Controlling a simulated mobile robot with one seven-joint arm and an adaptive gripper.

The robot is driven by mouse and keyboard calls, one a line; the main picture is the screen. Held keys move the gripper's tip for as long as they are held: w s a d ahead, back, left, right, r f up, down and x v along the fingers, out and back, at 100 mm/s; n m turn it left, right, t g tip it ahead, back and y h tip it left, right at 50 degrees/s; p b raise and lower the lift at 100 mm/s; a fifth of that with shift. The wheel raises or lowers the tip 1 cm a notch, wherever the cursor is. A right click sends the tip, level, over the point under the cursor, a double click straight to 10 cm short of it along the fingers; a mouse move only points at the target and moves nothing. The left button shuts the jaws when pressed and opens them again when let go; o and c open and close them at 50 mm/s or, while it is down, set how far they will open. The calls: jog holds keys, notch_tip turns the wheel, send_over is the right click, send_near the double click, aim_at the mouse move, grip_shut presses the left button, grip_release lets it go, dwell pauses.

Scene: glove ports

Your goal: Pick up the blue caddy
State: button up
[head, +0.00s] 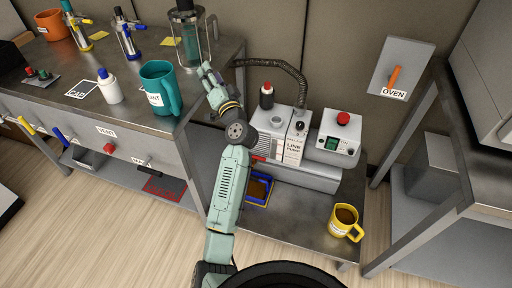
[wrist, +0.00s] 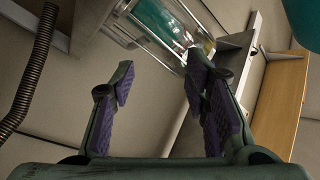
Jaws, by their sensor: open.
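A small blue caddy (head: 262,188) with a brown inside sits low on the metal shelf, just right of my arm in the head view. My arm hides part of its left side. My gripper (head: 207,74) is raised well above and away from it, by the right edge of the left bench near the glass vessel. In the wrist view my gripper (wrist: 157,88) is open, with nothing between its purple-padded fingers. The caddy does not show in the wrist view.
A teal mug (head: 161,88), a white bottle (head: 109,87) and a glass vessel (head: 190,38) stand on the left bench. A pump (head: 285,145) with a ribbed hose is behind the caddy. A yellow mug (head: 345,222) stands at the shelf's right.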

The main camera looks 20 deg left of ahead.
jog(key=d+f+m+g+h, duration=0.1)
jog(key=d+f, duration=0.1)
jog(key=f, duration=0.7)
jog(key=d+f+m+g, duration=0.1)
jog(key=d+f+m, duration=0.15)
jog(key=f, duration=0.55)
jog(key=m+g+b, duration=0.1)
jog(key=m+b, duration=0.1)
jog(key=m, duration=0.1)
send_over(249, 179)
notch_tip(249, 179, down, 20)
jog(key=s+d+f+m, duration=0.3)
jog(key=s+d+f, duration=0.25)
jog(key=f, duration=0.25)
jog(key=shift+h, duration=0.3)
jog(key=b+x, duration=0.2)
jog(key=x, duration=0.3)
jog(key=shift+s+a+f+b, duration=0.1)
jog(key=shift+s+b, duration=0.1)
jog(key=shift+b, duration=0.1)
jog(key=b+x, duration=0.2)
jog(key=x, duration=0.2)
jog(key=shift+a+f, duration=0.15)
jog(key=shift+a, duration=0.15)
jog(key=shift+w+a, duration=0.35)
